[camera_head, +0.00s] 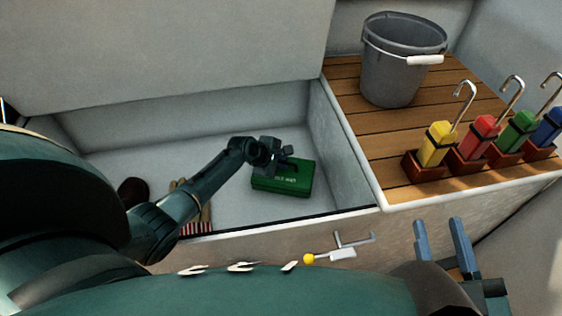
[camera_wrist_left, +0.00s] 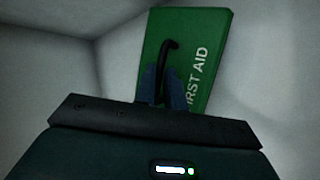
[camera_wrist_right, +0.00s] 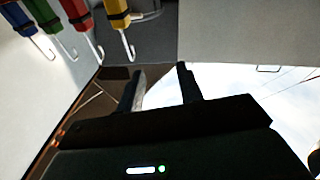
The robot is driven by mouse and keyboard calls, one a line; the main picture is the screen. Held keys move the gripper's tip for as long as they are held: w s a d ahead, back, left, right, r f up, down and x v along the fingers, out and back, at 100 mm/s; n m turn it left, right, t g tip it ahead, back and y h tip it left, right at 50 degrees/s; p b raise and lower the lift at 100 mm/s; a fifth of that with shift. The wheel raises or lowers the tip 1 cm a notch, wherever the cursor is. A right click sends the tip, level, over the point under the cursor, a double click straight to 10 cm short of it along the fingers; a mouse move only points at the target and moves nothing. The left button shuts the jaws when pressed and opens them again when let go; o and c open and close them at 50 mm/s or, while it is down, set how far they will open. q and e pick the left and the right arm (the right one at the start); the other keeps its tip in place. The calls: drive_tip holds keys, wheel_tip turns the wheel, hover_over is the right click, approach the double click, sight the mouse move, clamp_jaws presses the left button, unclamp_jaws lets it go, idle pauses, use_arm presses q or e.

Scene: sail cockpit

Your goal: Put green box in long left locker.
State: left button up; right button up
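The green box (camera_head: 289,180), a first aid case with a dark handle, is inside the long, deep locker (camera_head: 100,160) at the left. It appears to sit on the locker floor near the right-hand end wall. My left gripper (camera_head: 284,158) reaches down into the locker at the box. In the left wrist view, the fingers of my left gripper (camera_wrist_left: 164,88) are close together on the black handle of the green box (camera_wrist_left: 205,60), whose lettered face shows. My right gripper (camera_head: 441,240) is empty, its fingers apart, outside the locker at the lower right.
A grey bucket (camera_head: 400,75) stands on the slatted wooden seat (camera_head: 390,150). Several coloured hooked handles in brown holders line its right side, including a yellow one (camera_head: 436,145). A dark round item (camera_head: 133,191) and a striped item (camera_head: 196,227) lie in the locker's left part.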

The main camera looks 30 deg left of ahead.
use_arm(q)
drive_tip(key=o, duration=0.4)
